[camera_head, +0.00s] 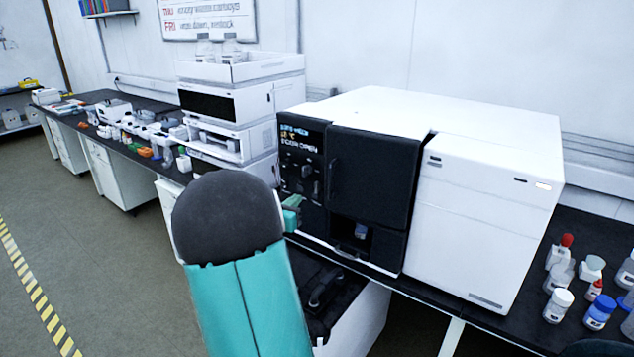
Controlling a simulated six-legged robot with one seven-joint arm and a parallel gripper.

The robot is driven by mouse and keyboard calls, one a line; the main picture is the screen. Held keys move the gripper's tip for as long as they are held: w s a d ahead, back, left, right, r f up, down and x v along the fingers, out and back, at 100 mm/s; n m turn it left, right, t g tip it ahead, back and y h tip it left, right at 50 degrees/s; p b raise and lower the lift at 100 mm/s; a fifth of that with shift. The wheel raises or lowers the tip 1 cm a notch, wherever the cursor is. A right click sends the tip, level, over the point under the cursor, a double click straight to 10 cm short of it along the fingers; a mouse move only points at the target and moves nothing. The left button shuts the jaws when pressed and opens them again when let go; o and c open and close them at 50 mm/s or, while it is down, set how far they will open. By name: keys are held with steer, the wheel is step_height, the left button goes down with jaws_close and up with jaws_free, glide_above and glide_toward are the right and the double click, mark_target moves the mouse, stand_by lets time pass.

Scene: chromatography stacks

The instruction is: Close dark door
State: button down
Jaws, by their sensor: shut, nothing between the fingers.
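The dark door (372,178) is on the front of a large white instrument (480,125), with a vertical handle (333,180) near its left edge. A dark gap shows along its upper right edge, beside the white panel. The door stands close to the instrument's front; how far ajar it is is hard to tell. A display (294,136) left of the door seems to read "DOOR OPEN". My gripper (292,210) is mostly hidden behind my arm. Its visible teal tip is shut and empty, in front of the control panel, left of the door and lower than its handle.
A small vial (361,231) sits in a dark recess below the door. Stacked white modules (240,110) stand to the left, and several bottles (597,312) stand on the dark bench at right. Open floor (90,230) lies at left.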

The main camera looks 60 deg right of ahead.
mark_target(327, 175)
steer(key=s+d+m+g, duration=0.1)
steer(key=s+d, duration=0.1)
steer(key=d, duration=1.2)
steer(key=shift+d, duration=0.35)
steer(key=shift+f, duration=0.1)
steer(key=shift+w+d+m+g, duration=0.15)
steer(key=shift+d+m+g, duration=0.8)
steer(key=shift+d, duration=0.65)
steer(key=shift+d+r+g, duration=0.2)
steer(key=shift+g, duration=0.05)
steer(key=shift+s, duration=0.2)
